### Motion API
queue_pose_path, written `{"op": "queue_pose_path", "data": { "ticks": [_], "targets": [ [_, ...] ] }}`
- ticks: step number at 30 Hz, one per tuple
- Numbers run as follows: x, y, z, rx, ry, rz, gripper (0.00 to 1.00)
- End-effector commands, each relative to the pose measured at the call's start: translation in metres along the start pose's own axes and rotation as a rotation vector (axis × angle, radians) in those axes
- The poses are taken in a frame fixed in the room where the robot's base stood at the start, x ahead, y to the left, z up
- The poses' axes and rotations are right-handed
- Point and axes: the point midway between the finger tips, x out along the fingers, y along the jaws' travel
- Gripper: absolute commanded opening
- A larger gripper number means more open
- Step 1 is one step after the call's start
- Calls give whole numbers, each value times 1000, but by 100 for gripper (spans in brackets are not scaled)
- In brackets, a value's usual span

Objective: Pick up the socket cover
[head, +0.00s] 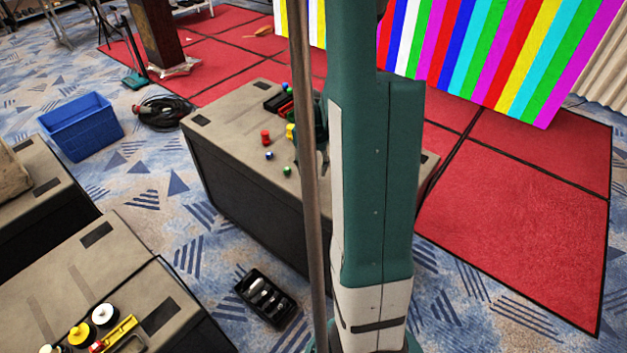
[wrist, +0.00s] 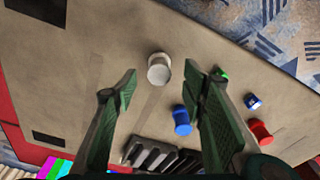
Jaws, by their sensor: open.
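A short pale grey-white cylinder (wrist: 159,69), which may be the socket cover, stands on the case top in the wrist view. My gripper (wrist: 161,80) is open, with its two green fingers spread and the pale cylinder showing between and just beyond their tips. The fingers do not appear to touch it, and nothing is held. In the head view my arm hides the pale cylinder and most of the gripper. The frames do not settle which piece is the socket cover.
Right of the pale cylinder are a blue piece (wrist: 182,121), a red piece (wrist: 261,132), a small blue piece (wrist: 253,101) and a partly hidden green piece (wrist: 222,73). A black slotted tray (wrist: 150,156) lies below. The case top (head: 228,128) is clear at its left.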

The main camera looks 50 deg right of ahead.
Motion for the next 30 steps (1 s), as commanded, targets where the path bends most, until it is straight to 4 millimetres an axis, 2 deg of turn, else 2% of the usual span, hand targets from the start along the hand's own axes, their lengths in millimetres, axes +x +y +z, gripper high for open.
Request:
{"op": "queue_pose_path", "data": {
  "ticks": [7, 19, 30],
  "targets": [
    [9, 0, 1, 0, 0, 0, 42],
    [48, 1, 2, 0, 0, 0, 42],
    [52, 1, 2, 0, 0, 0, 42]
  ]
}}
